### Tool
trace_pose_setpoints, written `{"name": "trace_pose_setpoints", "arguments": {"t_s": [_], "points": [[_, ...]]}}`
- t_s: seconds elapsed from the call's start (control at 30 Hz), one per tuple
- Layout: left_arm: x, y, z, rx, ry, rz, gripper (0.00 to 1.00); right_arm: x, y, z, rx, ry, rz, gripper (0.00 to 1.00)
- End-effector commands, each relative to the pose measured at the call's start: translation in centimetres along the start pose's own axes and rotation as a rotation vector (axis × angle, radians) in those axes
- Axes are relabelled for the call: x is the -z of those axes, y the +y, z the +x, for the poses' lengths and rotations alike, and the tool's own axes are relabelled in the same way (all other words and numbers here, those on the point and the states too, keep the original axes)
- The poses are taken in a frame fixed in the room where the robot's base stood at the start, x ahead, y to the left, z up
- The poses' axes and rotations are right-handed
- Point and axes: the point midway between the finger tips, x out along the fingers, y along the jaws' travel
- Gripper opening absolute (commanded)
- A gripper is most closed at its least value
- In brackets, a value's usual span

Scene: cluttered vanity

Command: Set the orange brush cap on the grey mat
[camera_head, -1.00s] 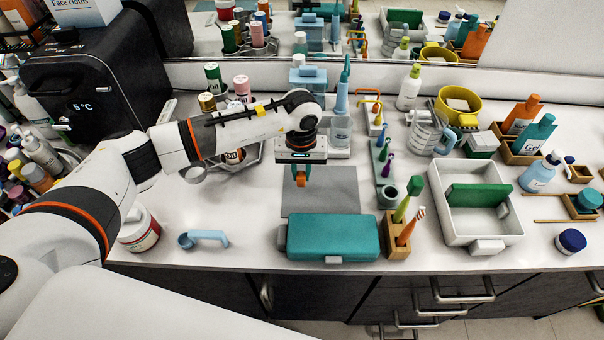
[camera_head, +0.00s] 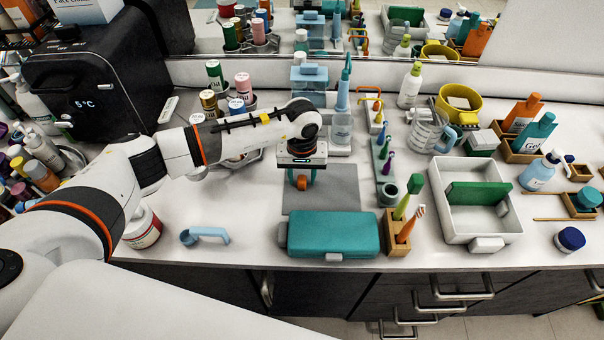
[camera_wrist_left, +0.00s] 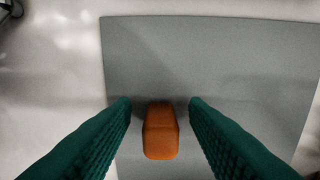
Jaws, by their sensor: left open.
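The orange brush cap (camera_wrist_left: 160,131) lies on the grey mat (camera_wrist_left: 215,60) in the left wrist view, near the mat's left part. In the head view the cap (camera_head: 302,182) shows small, just below my left gripper (camera_head: 303,178). In the wrist view my left gripper (camera_wrist_left: 160,108) has its two green fingers spread, one on each side of the cap, with a gap on both sides. The grey mat (camera_head: 340,199) lies flat behind the teal case in the head view. My right gripper is not in view.
A teal case (camera_head: 333,234) lies in front of the mat. A wooden holder with brushes (camera_head: 397,242) and a hook rack (camera_head: 384,165) stand to its right. A blue-handled item (camera_head: 205,236) lies to the left. A clear dispenser (camera_head: 341,130) stands behind.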

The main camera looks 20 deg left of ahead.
Motion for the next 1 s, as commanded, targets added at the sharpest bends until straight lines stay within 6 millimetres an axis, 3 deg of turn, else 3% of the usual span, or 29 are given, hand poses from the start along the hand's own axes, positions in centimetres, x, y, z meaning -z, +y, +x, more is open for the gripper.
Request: {"name": "trace_pose_setpoints", "arguments": {"t_s": [0.17, 0.6, 0.8, 1.0], "points": [[-0.2, 0.0, -1.8, 0.002, -0.005, 0.000, 0.41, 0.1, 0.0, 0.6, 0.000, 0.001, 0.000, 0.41], [-0.1, 0.0, -10.5, 0.001, -0.004, 0.001, 0.41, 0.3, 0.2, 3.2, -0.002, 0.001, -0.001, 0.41], [0.0, 0.0, -12.1, 0.000, -0.001, 0.000, 0.41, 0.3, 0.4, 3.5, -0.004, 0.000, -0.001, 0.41], [0.0, 0.0, -12.2, 0.000, 0.000, 0.000, 0.41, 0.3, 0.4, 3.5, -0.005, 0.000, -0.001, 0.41]]}}
